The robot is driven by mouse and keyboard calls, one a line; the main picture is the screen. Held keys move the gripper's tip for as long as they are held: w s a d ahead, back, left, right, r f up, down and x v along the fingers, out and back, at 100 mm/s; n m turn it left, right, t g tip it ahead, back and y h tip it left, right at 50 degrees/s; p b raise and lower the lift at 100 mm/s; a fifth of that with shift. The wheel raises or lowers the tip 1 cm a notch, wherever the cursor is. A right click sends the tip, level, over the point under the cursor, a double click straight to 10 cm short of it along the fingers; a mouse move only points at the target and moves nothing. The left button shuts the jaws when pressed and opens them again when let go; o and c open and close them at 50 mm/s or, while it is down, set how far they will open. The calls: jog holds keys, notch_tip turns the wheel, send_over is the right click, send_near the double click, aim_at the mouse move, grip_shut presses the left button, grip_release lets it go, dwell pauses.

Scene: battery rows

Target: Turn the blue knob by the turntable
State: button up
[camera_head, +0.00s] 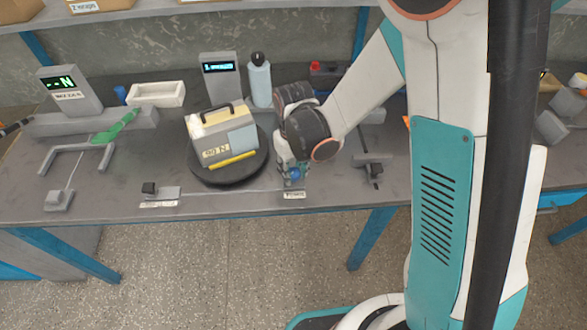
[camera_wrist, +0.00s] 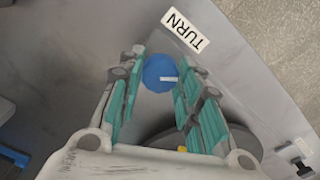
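The blue knob (camera_head: 295,173) sits near the front edge of the bench, just right of the turntable. In the wrist view the knob (camera_wrist: 160,73) shows round with a small white mark, behind a white TURN label (camera_wrist: 186,30). My gripper (camera_head: 291,166) points down over the knob and partly hides it in the head view. In the wrist view my gripper (camera_wrist: 162,65) has its two teal-padded fingers spread, with the knob between or just beyond the tips. I cannot tell if either finger touches it. The dark round turntable (camera_head: 208,178) also shows in the wrist view (camera_wrist: 240,141).
A boxy cream device (camera_head: 215,133) with a handle and a yellow strip stands on the turntable. A bottle (camera_head: 260,82) and a display (camera_head: 220,75) stand behind. A small black switch (camera_head: 150,188) is left along the front edge. A dark-handled clamp (camera_head: 374,168) is at right.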

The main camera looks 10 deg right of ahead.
aim_at(293, 172)
jog(key=shift+m, duration=0.7)
jog(key=shift+c, duration=0.2)
jog(key=o, duration=1.1)
notch_tip(293, 172, up, 12)
